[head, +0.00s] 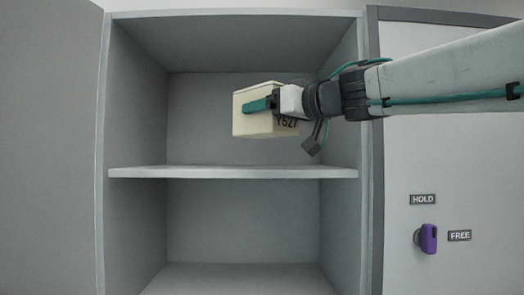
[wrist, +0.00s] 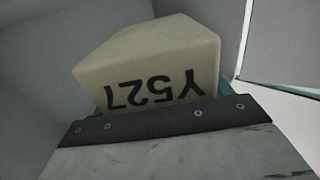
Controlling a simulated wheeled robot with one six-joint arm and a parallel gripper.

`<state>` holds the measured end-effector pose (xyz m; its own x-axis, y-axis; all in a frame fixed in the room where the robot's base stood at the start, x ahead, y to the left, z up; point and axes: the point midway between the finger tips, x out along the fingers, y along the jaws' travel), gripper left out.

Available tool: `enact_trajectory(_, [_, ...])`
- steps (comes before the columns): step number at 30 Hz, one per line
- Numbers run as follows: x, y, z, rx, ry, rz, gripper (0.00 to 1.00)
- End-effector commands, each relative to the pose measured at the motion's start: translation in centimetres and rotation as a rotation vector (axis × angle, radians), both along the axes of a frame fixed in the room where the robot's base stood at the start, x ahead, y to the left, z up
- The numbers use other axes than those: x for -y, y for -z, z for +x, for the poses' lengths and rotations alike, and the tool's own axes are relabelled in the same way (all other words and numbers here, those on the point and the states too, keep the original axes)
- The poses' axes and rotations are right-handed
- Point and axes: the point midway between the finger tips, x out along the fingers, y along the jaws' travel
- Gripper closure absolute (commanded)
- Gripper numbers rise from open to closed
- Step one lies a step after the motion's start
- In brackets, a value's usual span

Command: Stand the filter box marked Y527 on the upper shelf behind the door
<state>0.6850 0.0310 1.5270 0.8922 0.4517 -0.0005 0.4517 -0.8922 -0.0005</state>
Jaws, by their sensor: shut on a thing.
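The cream filter box (head: 247,123) marked Y527 is inside the open cabinet's upper compartment in the head view. It is above the upper shelf (head: 235,172), with a visible gap below it. My gripper (head: 260,104) is shut on the box, reaching in from the right. A teal finger lies along the box's side. In the wrist view the box (wrist: 150,62) fills the middle, its Y527 marking upside down. The gripper's dark plate (wrist: 165,120) hides the box's near edge. The far finger is mostly hidden.
The cabinet's right wall (head: 343,120) is close to my arm. The upper shelf is bare, and the lower compartment (head: 243,220) is empty. The door (head: 48,150) stands open at left.

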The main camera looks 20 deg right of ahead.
Motion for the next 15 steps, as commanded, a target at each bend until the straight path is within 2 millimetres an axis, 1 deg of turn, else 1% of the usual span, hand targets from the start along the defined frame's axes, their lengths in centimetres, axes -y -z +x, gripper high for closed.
enact_trajectory(1, [0.5,0.1,1.5,-0.003,0.002,0.002,0.55])
enact_trajectory(6, [1.8,0.0,5.7,0.0,0.0,0.001,0.55])
enact_trajectory(9, [2.5,0.0,7.9,-0.001,0.0,0.0,0.55])
enact_trajectory(15, [3.6,0.0,11.5,0.0,-0.002,0.001,0.55])
